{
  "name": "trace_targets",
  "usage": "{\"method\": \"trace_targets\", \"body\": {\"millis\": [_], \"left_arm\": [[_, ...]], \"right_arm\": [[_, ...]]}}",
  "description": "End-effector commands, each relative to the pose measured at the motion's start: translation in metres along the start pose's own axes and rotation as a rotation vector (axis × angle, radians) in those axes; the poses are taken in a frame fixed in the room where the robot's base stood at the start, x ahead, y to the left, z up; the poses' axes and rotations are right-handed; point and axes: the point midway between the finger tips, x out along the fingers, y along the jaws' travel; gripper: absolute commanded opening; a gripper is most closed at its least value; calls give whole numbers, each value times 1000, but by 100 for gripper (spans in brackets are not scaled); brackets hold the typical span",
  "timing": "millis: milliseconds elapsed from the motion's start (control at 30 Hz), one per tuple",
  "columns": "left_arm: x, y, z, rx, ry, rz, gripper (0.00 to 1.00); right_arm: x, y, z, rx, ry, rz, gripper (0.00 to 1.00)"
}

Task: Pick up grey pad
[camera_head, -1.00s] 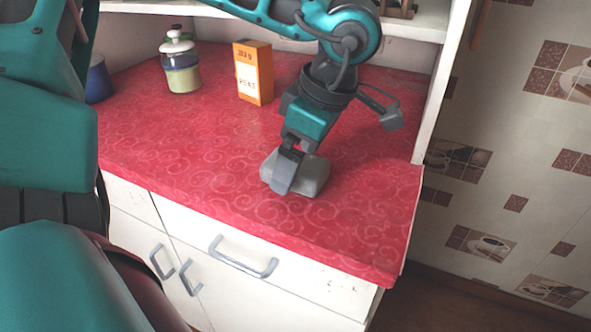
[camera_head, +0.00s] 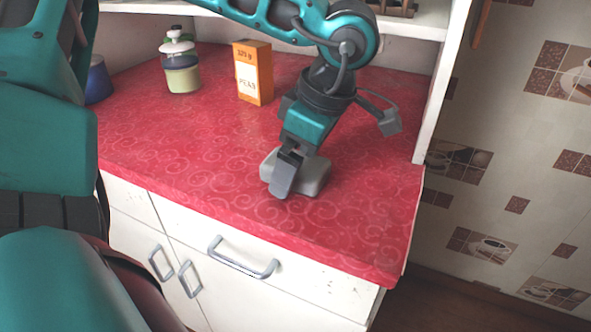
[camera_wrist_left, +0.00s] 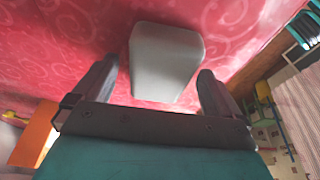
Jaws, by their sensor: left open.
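The grey pad (camera_head: 312,176) lies on the red counter. It is a rounded grey block, partly hidden by my gripper in the head view. My left gripper (camera_head: 285,178) points down at the pad, with its near finger in front of the pad's left part. In the left wrist view the grey pad (camera_wrist_left: 166,60) sits ahead of and between the two spread fingers of my left gripper (camera_wrist_left: 160,85), with a gap on each side. The gripper is open and holds nothing. My right gripper is not in view.
On the red oilcloth counter (camera_head: 200,150) stand an orange-and-white box (camera_head: 253,74), a jar with a white and green lid (camera_head: 181,66) and a dark blue container (camera_head: 98,80) behind. A white side panel (camera_head: 440,100) bounds the right. The counter left of the pad is clear.

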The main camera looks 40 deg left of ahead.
Motion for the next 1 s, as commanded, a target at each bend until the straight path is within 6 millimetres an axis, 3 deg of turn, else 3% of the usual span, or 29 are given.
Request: {"method": "trace_targets", "body": {"millis": [500,1000], "left_arm": [[2,0,0,0,0,-1,98],[2,0,0,0,0,0,50]], "right_arm": [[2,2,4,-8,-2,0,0],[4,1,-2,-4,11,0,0]]}}
